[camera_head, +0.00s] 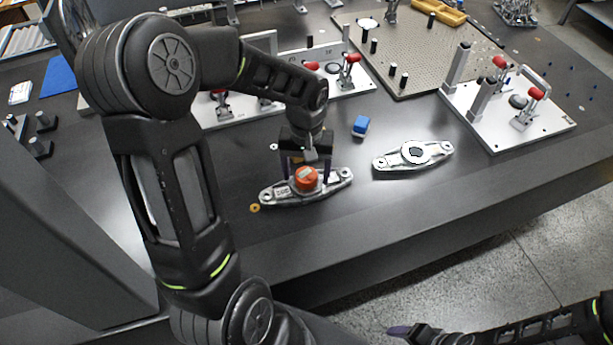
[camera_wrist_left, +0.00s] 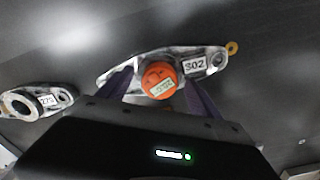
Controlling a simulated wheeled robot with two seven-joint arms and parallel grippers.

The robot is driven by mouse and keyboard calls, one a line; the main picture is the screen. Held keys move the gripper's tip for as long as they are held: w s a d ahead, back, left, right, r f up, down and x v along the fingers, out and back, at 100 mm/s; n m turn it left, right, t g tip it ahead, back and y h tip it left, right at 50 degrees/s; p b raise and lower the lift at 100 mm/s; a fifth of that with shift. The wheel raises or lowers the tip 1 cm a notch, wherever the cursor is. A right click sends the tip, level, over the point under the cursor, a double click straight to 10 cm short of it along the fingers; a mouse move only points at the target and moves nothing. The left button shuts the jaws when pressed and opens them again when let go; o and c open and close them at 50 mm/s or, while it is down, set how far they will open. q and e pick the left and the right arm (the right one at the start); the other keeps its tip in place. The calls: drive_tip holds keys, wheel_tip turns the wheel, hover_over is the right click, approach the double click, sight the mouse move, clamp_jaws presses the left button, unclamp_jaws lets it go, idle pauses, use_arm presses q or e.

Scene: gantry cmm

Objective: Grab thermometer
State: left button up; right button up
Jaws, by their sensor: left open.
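The thermometer, a round orange puck with a small display (camera_head: 306,178), sits on a silver metal casting (camera_head: 275,194) on the dark table. It also shows in the left wrist view (camera_wrist_left: 159,79), where the casting (camera_wrist_left: 207,63) carries a label reading 302. My left gripper (camera_head: 309,174) points down over the thermometer. Its dark fingers are open, one on either side of the orange body; I cannot tell whether they touch it. My right gripper (camera_head: 403,331) is low at the bottom edge, away from the table top, and its jaws are not clear.
Fixture plates with red-handled clamps (camera_head: 522,127) and a perforated plate (camera_head: 425,80) stand farther back. A small brass ring (camera_head: 255,208) lies by the casting's left end. The table front is clear.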

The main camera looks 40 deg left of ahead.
idle(0.6)
use_arm(q)
drive_tip(key=c, duration=1.5)
